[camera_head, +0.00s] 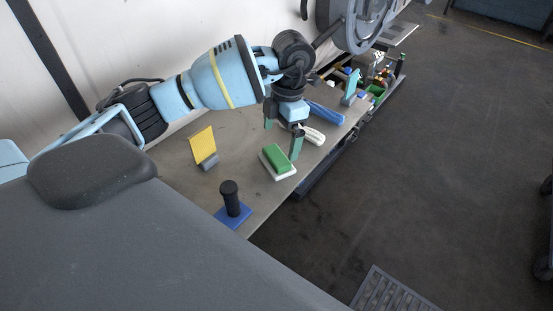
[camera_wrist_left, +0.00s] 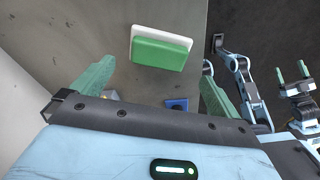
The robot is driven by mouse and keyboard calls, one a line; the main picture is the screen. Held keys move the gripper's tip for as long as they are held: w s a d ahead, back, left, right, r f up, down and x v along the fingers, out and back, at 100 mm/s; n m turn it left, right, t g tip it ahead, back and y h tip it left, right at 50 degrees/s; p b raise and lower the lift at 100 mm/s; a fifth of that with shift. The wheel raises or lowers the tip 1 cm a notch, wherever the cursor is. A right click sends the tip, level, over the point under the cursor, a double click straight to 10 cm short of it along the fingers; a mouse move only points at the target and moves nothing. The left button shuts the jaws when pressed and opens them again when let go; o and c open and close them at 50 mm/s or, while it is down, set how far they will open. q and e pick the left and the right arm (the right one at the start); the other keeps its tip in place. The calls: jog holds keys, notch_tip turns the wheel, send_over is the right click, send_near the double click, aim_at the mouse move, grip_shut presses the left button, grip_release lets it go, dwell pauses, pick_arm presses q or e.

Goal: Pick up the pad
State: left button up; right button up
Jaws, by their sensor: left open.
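The pad (camera_head: 276,158) is a green block on a white base, lying flat on the bench near its front edge. In the left wrist view the pad (camera_wrist_left: 158,54) shows ahead of the fingers, in the upper middle. My left gripper (camera_head: 283,135) is open and empty, with its green fingers pointing down. It hangs just beyond the pad and above the bench, and its nearer finger overlaps the pad's far side in the head view. My right gripper (camera_wrist_left: 292,70) shows small at the right of the left wrist view, its two green fingers apart with nothing between them.
A yellow card in a grey stand (camera_head: 203,145) and a black-handled blue stamp-like tool (camera_head: 231,200) stand nearer on the bench (camera_head: 241,136). A white-handled item (camera_head: 314,135) and a blue item (camera_head: 326,113) lie beyond. A bin of small items (camera_head: 376,87) is at the far end.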

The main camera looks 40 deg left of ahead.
aim_at(277, 155)
pick_arm(q)
jog(key=shift+s+a+f+p, duration=0.15)
jog(key=shift+f, duration=1.3)
jog(key=shift+s+a+f+p, duration=0.15)
jog(key=shift+f, duration=1.3)
jog(key=shift+c, duration=0.3)
jog(key=c, duration=0.9)
jog(key=shift+r, duration=0.1)
jog(key=shift+r, duration=0.4)
jog(key=r, duration=0.2)
jog(key=shift+s+d+r, duration=0.2)
jog(key=shift+d+r, duration=0.05)
jog(key=shift+r, duration=0.1)
jog(key=s+d+r, duration=0.1)
jog(key=s+d, duration=0.9)
jog(key=s, duration=0.1)
jog(key=shift+d+r, duration=0.2)
jog(key=shift+d, duration=0.15)
